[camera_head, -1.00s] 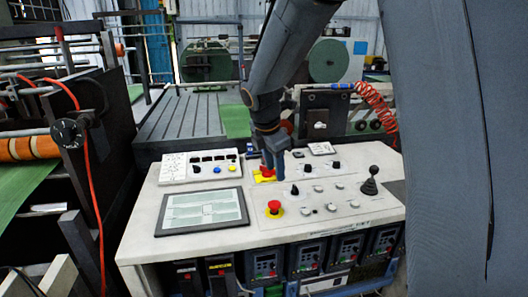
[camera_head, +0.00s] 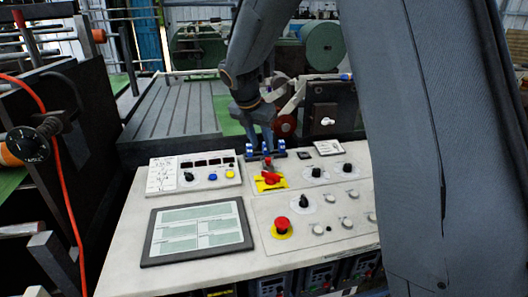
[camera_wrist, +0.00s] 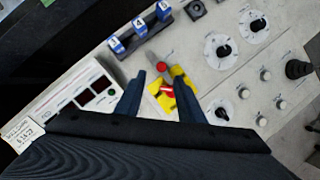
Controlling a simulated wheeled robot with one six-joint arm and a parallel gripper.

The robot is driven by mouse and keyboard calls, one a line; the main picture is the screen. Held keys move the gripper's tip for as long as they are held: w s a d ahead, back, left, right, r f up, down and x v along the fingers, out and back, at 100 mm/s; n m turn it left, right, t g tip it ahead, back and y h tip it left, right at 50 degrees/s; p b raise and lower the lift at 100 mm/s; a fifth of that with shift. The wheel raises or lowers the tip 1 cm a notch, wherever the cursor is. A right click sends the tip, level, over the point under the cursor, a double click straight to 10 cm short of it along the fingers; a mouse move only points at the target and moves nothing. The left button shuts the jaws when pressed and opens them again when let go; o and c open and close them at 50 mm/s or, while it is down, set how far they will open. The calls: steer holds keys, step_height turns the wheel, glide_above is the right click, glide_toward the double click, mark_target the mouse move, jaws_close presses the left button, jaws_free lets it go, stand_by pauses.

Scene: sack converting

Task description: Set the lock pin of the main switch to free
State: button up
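The main switch is a red rotary handle (camera_head: 271,178) on a yellow plate (camera_head: 262,186), on the sloping white console. The wrist view shows the red handle (camera_wrist: 167,89) and the yellow plate (camera_wrist: 183,92). A small grey part with a red tip (camera_wrist: 163,67), perhaps the lock pin, sits at the switch's far edge. My gripper (camera_head: 260,143) is above and behind the switch in the head view. In the wrist view my gripper (camera_wrist: 160,77) is open, its two dark fingers on either side of the switch, with nothing held. I cannot tell its height or the pin's setting.
A rack with three blue blocks (camera_wrist: 140,27) stands just behind the switch. A red emergency button (camera_head: 282,224), black knobs (camera_head: 303,201), an indicator box (camera_head: 207,173) and a framed screen (camera_head: 152,231) lie around it. A black joystick (camera_wrist: 297,68) stands farther right.

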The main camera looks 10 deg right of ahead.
mark_target(266, 160)
steer(key=p+x, duration=0.1)
steer(key=x, duration=0.6)
steer(key=shift+d+r+p, duration=0.1)
steer(key=shift+p, duration=0.2)
steer(key=shift+s, duration=0.1)
jaws_close()
